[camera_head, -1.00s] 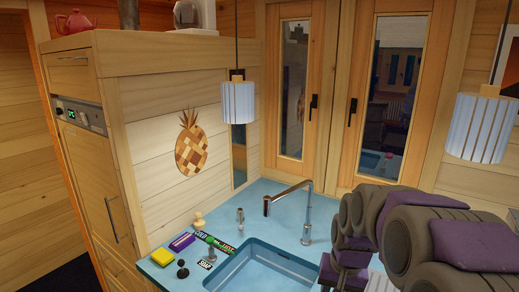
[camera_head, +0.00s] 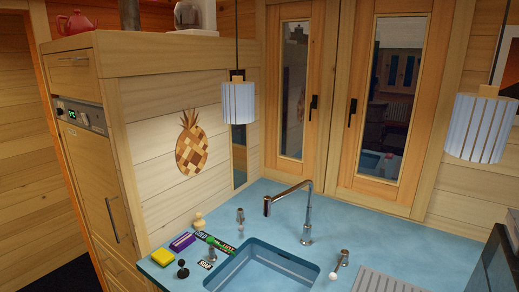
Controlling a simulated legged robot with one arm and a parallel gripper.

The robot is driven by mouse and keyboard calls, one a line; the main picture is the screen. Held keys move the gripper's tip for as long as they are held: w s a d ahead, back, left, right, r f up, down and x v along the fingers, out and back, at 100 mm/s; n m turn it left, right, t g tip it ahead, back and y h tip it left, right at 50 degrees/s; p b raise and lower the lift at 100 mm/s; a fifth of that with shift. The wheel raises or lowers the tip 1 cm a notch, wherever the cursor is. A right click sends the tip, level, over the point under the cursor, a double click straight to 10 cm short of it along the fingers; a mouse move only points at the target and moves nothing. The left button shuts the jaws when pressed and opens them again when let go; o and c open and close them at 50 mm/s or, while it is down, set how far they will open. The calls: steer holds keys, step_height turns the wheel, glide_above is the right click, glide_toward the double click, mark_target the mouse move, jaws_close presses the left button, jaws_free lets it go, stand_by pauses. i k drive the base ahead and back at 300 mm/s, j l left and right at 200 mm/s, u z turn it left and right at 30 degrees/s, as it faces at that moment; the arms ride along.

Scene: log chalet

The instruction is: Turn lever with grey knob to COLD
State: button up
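A chrome faucet (camera_head: 303,205) stands at the back of the sink (camera_head: 285,262) in the blue counter. A small metal lever fitting (camera_head: 340,262) with a pale knob (camera_head: 333,276) at its lower end stands right of the sink. Another metal fitting (camera_head: 240,216) with a small pale knob stands left of the faucet. A black round-topped knob (camera_head: 183,269) stands at the front left. I cannot tell which knob is the grey one. A dark and green lettered strip (camera_head: 214,243) lies left of the sink; its text is too small to read surely. My gripper is not in view.
A yellow sponge (camera_head: 162,257), a purple block (camera_head: 182,242), a pale wooden piece (camera_head: 199,221) and a small lettered label (camera_head: 206,265) are left of the sink. A grey ribbed drainer (camera_head: 385,282) lies at right. Lamps (camera_head: 239,102) hang above.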

mark_target(240, 211)
steer(key=i+j+z, duration=0.15)
steer(key=j, duration=0.4)
steer(key=i+j+z, duration=0.1)
steer(key=i+j, duration=0.15)
steer(key=j, duration=0.35)
steer(key=i+j+z, duration=0.15)
steer(key=j, duration=0.45)
steer(key=i+j+z, duration=0.1)
steer(key=j, duration=0.5)
steer(key=i+j+z, duration=0.15)
steer(key=j, duration=0.45)
steer(key=i+j+z, duration=0.1)
steer(key=j, duration=0.55)
